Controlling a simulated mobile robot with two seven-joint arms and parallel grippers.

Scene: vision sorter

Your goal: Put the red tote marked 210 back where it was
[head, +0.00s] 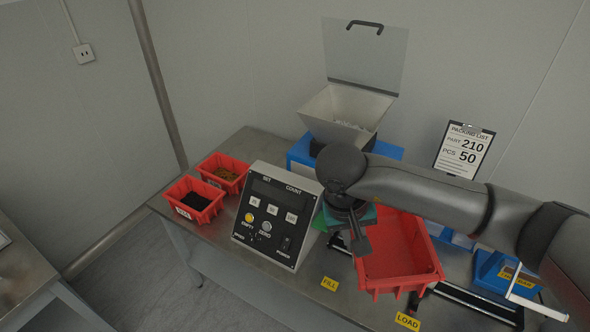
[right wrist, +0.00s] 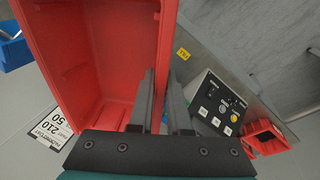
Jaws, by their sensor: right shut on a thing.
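A large red tote (head: 400,262) is at the right of the bench in the head view, over a dark railed fixture. Its inside looks empty, and no 210 mark shows on its visible faces. It fills the left part of the right wrist view (right wrist: 95,70). My right gripper (head: 360,243) is shut on the tote's left side wall, with one finger on each side in the wrist view (right wrist: 165,95). I cannot tell how far the tote is above the fixture. My left gripper is not in view.
Two small red bins (head: 193,200) with dark and brown contents stand at the bench's left. A control box (head: 277,217) stands close left of the tote. Behind are a hopper (head: 345,112) and a packing list (head: 464,150) reading 210. Blue bins (head: 505,274) stand right.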

